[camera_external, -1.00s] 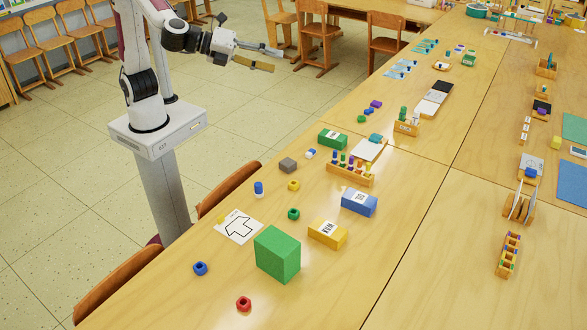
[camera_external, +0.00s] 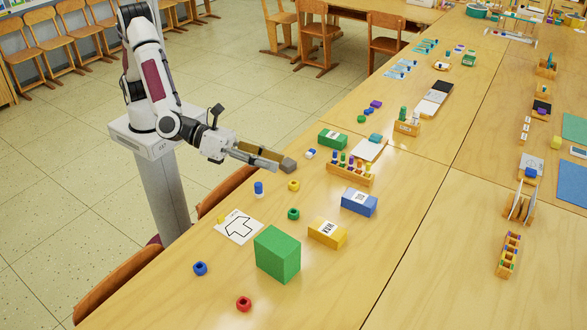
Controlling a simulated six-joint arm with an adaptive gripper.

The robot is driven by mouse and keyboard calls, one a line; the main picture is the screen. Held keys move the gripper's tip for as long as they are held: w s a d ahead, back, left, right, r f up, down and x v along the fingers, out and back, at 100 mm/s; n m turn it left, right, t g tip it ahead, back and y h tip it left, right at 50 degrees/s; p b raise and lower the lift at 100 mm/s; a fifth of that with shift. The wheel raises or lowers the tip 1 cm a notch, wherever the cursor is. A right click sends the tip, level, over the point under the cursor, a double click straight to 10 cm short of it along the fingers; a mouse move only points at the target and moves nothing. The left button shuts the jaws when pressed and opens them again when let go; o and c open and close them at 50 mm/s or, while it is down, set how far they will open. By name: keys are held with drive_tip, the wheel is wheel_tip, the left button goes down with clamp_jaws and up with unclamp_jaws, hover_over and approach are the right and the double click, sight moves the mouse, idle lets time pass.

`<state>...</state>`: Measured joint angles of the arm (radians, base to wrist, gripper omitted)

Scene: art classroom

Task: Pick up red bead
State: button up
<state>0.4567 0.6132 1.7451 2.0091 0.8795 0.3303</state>
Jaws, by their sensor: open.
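The red bead (camera_external: 244,304) sits on the wooden table near its front edge, at the bottom of the view, in front of the big green block. My gripper (camera_external: 284,164) is open over the table's left edge, far behind and above the red bead. Its fingers point right, and their tips overlap the grey block (camera_external: 289,166) in the picture. I cannot tell whether they touch it.
A tall green block (camera_external: 278,254) stands just behind the red bead. A blue bead (camera_external: 200,268), a green bead (camera_external: 293,214) and a yellow bead (camera_external: 293,185) lie nearby. A white arrow card (camera_external: 239,227) lies left. The table right of the red bead is clear.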

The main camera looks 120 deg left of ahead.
drive_tip(key=d+f+m+h, duration=0.3)
drive_tip(key=d+f+m, duration=0.2)
drive_tip(key=d+f, duration=0.9)
drive_tip(key=m+g+h, duration=0.1)
drive_tip(key=m+h, duration=0.1)
drive_tip(key=m, duration=0.1)
approach(235, 297)
drive_tip(key=w+r, duration=0.2)
drive_tip(key=w, duration=0.1)
drive_tip(key=shift+w+d+r, duration=0.15)
drive_tip(key=shift+w+r, duration=0.05)
drive_tip(key=shift+w, duration=0.1)
drive_tip(key=shift+x, duration=1.3)
drive_tip(key=shift+f, duration=0.1)
drive_tip(key=shift+w+d+f, duration=0.2)
drive_tip(key=shift+w+f, duration=0.2)
drive_tip(key=shift+w, duration=0.25)
drive_tip(key=shift+w+d+f, duration=0.15)
drive_tip(key=shift+w+f, duration=0.3)
drive_tip(key=shift+w, duration=0.25)
drive_tip(key=shift+x, duration=1)
